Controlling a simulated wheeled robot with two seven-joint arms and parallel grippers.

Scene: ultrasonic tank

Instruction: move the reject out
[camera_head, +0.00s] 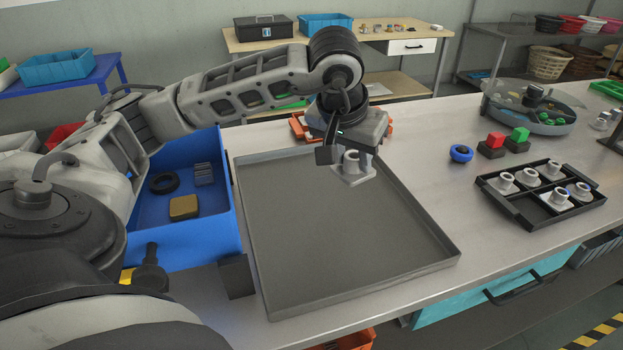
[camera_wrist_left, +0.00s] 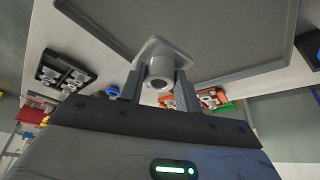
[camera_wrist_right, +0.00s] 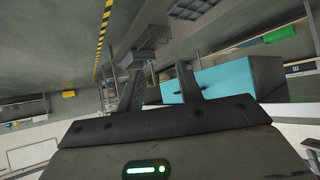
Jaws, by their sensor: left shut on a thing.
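My left gripper (camera_head: 338,152) is shut on a pale grey flanged part (camera_head: 352,172) with a short round collar and a squarish base. It holds the part over the far right corner of the large grey tray (camera_head: 350,300). In the left wrist view the part (camera_wrist_left: 160,58) sits between the two fingers. The gap under it is hard to judge. Several similar flanged parts (camera_head: 558,197) stand in a black divided tray (camera_head: 533,222) on the right; one shows on a white patch. My right gripper (camera_wrist_right: 158,78) is open and empty, seen only in its wrist view.
A blue bin (camera_head: 225,215) on the left holds a black ring (camera_head: 164,183), a yellow-brown block (camera_head: 184,207) and a grey piece. A blue ring (camera_head: 461,153), red and green blocks and a round tank (camera_head: 535,112) stand to the right. An orange bin is behind my left gripper.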

